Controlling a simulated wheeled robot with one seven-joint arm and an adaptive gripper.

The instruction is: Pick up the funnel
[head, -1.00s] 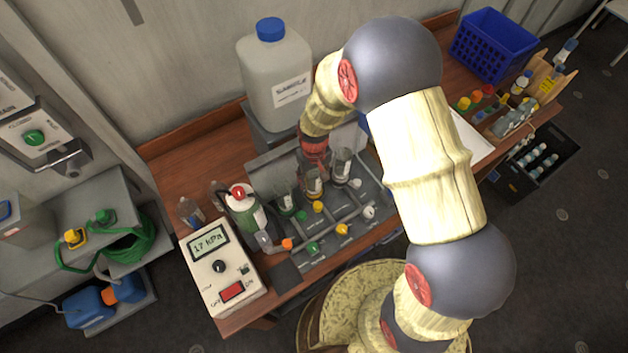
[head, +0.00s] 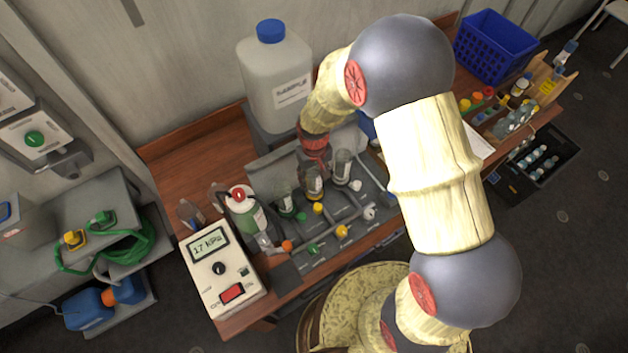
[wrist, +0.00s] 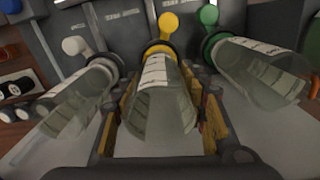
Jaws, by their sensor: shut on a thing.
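The funnel (wrist: 160,92) is a clear, marked cylinder in the middle of the wrist view. Its narrow end meets a dark ring beside a yellow valve knob (wrist: 168,22). My gripper (wrist: 168,112) has its fingers on both sides of this funnel and is shut on it. In the head view the funnel (head: 314,187) stands on the grey manifold (head: 330,222), partly hidden by my wrist. Two similar clear funnels flank it: one by a white knob (wrist: 78,105) and one by a green knob (wrist: 260,72).
A pressure meter (head: 222,265) and a green-white bottle (head: 242,215) stand left of the manifold. A large jug (head: 275,85) is behind it. A blue basket (head: 495,45) is at the far right. The neighbouring funnels leave little side room.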

